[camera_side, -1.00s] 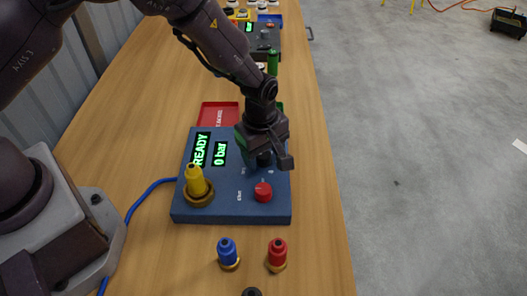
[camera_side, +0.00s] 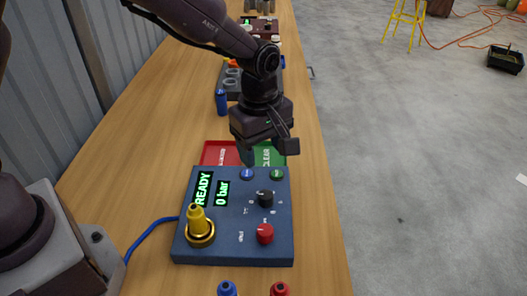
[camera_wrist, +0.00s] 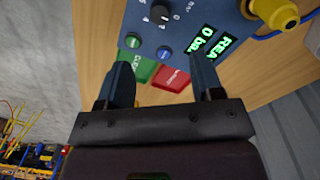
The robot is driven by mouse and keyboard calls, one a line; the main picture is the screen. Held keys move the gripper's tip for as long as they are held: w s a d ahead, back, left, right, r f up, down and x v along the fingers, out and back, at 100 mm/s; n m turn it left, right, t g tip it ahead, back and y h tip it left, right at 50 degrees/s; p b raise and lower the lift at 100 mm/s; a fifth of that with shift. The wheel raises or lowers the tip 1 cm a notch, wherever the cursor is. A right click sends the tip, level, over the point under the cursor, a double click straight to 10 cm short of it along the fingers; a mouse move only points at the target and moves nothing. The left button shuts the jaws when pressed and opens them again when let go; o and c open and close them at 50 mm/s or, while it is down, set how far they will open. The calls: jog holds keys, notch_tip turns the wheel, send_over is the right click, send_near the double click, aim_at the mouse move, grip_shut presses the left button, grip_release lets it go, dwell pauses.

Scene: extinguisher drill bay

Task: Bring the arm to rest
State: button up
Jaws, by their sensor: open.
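My gripper (camera_side: 268,148) hangs in the air above the far edge of the blue control box (camera_side: 232,250), near the red and green trays. Its two fingers are apart with nothing between them, as the wrist view also shows (camera_wrist: 162,78). The box's screens read READY and 0 bar (camera_side: 221,193). A yellow nozzle-like fitting (camera_side: 198,222) stands upright at its left. A black knob (camera_side: 265,198), a red knob (camera_side: 265,233), a blue button (camera_side: 247,174) and a green button (camera_side: 277,174) sit on its top.
A red tray (camera_side: 214,152) and a green CLEAR tray (camera_side: 277,155) lie behind the box. Blue (camera_side: 227,289) and red (camera_side: 280,289) fittings stand in front. A blue cylinder (camera_side: 221,102) and dark rack (camera_side: 232,82) stand farther back. A blue hose (camera_side: 150,237) leaves leftward.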

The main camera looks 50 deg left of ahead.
jog(key=s+a+r+m+t, duration=0.2)
jog(key=s+a+r+m, duration=0.4)
jog(key=s+r+m, duration=0.2)
jog(key=s+a+r+m+t, duration=0.3)
jog(key=s+a+r+m, duration=0.4)
jog(key=s, duration=0.5)
notch_tip(320, 180, up, 3)
jog(key=shift+s+a+f+m, duration=0.1)
jog(key=shift+s+a+m, duration=0.2)
jog(key=shift+m, duration=0.2)
